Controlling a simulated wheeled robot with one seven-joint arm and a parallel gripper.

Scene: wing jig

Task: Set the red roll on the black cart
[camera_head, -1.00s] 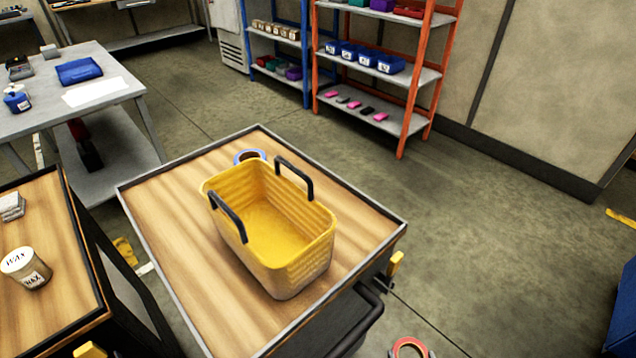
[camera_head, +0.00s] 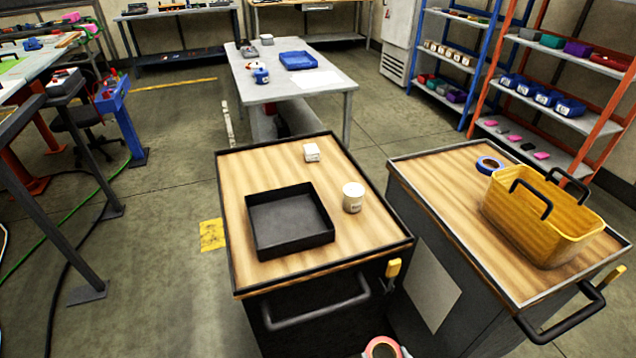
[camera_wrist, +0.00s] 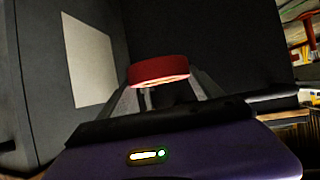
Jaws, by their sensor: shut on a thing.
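The red roll (camera_head: 383,339) shows at the bottom edge of the head view, partly cut off. In the wrist view the roll (camera_wrist: 160,69) sits between the two fingers of my gripper (camera_wrist: 166,86), which is shut on it. The black cart (camera_head: 232,200) stands in the middle of the head view, with a wood top, black rim and black handle. My gripper and the roll are in front of its near right side, apart from its top.
On the black cart are a black tray (camera_head: 290,246), a white jar (camera_head: 353,199) and a small white box (camera_head: 311,152). Its top is bare at the back left and near right. A grey-rimmed cart (camera_head: 440,190) close on the right holds a yellow basket (camera_head: 540,225) and blue roll (camera_head: 489,165).

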